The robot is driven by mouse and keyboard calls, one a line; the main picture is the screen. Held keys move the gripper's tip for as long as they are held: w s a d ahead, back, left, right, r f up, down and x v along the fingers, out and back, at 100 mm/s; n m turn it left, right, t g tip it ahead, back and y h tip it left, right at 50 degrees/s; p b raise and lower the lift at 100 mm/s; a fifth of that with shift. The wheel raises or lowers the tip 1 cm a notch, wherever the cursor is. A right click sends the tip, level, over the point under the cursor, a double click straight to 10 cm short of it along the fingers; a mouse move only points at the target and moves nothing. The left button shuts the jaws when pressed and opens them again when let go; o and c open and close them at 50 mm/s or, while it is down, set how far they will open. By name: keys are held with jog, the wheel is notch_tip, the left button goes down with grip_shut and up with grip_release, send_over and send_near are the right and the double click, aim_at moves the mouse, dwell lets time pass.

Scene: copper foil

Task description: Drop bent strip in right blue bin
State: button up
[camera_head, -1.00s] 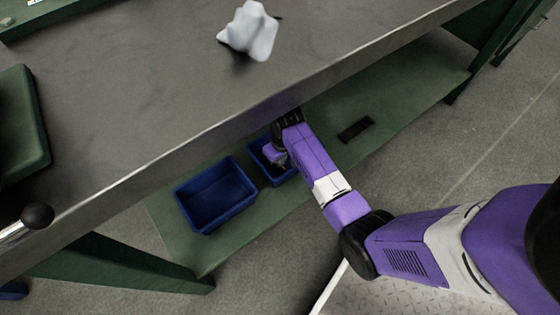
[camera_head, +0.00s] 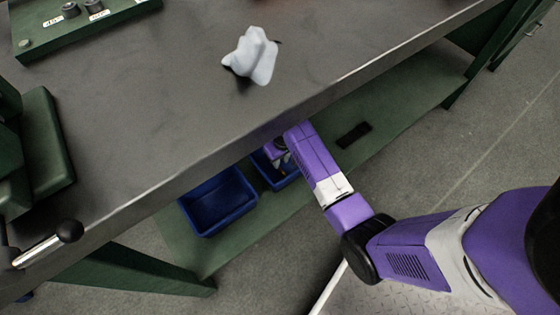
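Two blue bins stand side by side on the green lower shelf under the workbench. The left blue bin (camera_head: 218,203) shows most of its inside, which looks empty. The right blue bin (camera_head: 284,180) is partly hidden by the bench edge and my arm. My arm reaches down under the bench edge to the right bin. The end of my gripper (camera_head: 279,152) is at or over this bin, mostly hidden, and its fingers cannot be made out. I cannot see a bent strip in this view.
The grey metal bench top (camera_head: 160,110) overhangs the shelf and bins. A crumpled whitish cloth (camera_head: 252,57) lies on it. A green machine with a lever knob (camera_head: 69,231) is at the left. A small black flat item (camera_head: 353,134) lies on the green shelf (camera_head: 400,110) at the right.

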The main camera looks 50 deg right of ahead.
aim_at(282, 170)
notch_tip(282, 170, up, 7)
jog(key=p, duration=0.2)
jog(key=shift+s+a, duration=0.15)
jog(key=shift+s, duration=0.2)
